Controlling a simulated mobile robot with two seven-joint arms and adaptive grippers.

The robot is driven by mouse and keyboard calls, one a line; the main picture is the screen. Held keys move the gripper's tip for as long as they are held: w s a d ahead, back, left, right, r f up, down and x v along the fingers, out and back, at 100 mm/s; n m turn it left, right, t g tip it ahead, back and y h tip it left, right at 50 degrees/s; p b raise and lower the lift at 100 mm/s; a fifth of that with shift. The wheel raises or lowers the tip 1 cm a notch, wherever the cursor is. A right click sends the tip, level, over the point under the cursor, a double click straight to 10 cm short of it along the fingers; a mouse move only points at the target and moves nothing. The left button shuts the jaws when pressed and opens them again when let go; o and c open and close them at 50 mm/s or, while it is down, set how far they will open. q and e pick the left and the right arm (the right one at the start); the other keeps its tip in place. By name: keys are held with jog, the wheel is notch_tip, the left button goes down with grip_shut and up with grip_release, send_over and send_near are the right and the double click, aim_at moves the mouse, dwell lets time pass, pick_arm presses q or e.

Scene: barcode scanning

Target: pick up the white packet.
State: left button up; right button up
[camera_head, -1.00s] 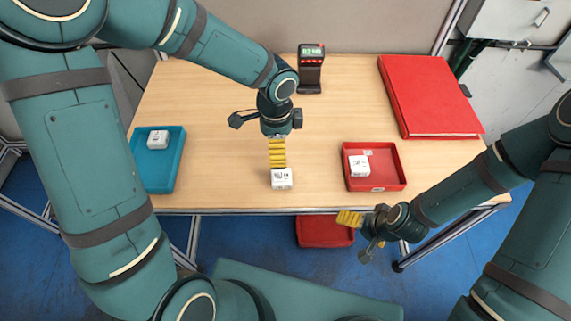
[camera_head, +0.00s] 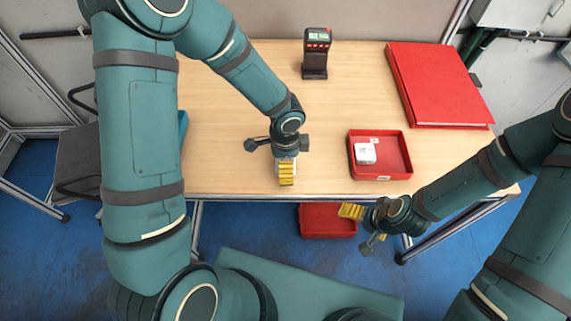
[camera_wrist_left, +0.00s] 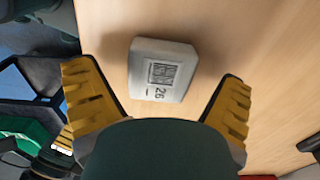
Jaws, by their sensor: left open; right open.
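The white packet (camera_wrist_left: 161,70), with a printed code and the number 26, lies on the table near its front edge. In the left wrist view it sits between the two yellow fingers of my left gripper, with gaps on both sides. In the head view my left gripper (camera_head: 287,174) is over it and hides most of it. My left gripper is open and points down. My right gripper (camera_head: 351,211) is open and empty, off the table's front edge at the right.
A red tray (camera_head: 402,157) with another white packet (camera_head: 365,153) stands to the right. A black scanner (camera_head: 315,54) stands at the back, and a red binder (camera_head: 436,84) lies back right. A blue tray (camera_head: 183,125) is mostly hidden behind my left arm. Another red tray (camera_head: 325,222) is below the table edge.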

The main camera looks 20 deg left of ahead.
pick_arm(q)
jog(key=shift+f, duration=0.35)
jog(key=c, duration=1.4)
jog(key=shift+r, duration=0.1)
